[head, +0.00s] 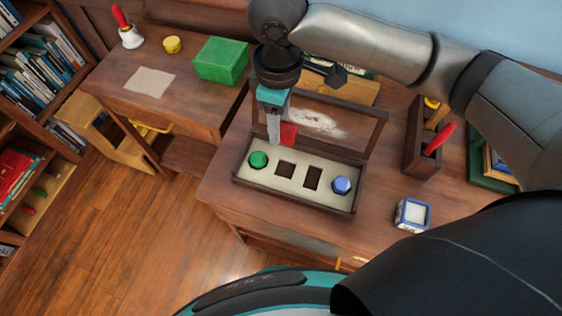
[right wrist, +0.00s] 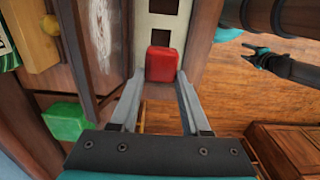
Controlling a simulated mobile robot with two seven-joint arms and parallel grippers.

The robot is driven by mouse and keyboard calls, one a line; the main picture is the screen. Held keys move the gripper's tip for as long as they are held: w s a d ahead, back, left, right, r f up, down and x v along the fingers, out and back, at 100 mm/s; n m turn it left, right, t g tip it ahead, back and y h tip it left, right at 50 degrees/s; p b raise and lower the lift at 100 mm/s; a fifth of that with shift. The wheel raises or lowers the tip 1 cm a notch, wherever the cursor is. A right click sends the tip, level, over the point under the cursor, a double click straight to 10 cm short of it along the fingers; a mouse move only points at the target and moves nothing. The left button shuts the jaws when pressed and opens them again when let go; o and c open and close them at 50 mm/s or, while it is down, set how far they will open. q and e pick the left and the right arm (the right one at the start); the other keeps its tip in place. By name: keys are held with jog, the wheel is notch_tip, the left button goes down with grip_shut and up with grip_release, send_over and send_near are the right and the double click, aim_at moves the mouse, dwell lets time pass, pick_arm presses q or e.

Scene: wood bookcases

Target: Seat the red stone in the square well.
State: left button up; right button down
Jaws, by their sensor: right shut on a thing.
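My right gripper (head: 275,140) is shut on the red stone (head: 289,132) and holds it above the back edge of the pale-topped tray (head: 245,183). In the right wrist view the red stone (right wrist: 161,64) sits between the two fingertips. The tray has two empty dark wells between a green stone (head: 258,160) and a blue stone (head: 341,185). The left well (head: 286,168) looks square and the right one (head: 312,178) longer. The stone is behind and above the square well, apart from it.
An open lid (head: 378,135) stands up behind the tray. A blue-and-white box (head: 412,215) and a wooden holder with a red handle (head: 440,138) are to the right. A green box (head: 221,60) stands on the left table. Bare tabletop lies in front of the tray.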

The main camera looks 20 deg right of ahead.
notch_tip(320, 180, down, 10)
jog(key=shift+f+b, duration=0.15)
jog(key=shift+b, duration=1.05)
notch_tip(320, 180, down, 4)
jog(key=shift+f+b, duration=0.2)
jog(key=shift+b, duration=0.4)
jog(key=shift+c, duration=1.8)
grip_release()
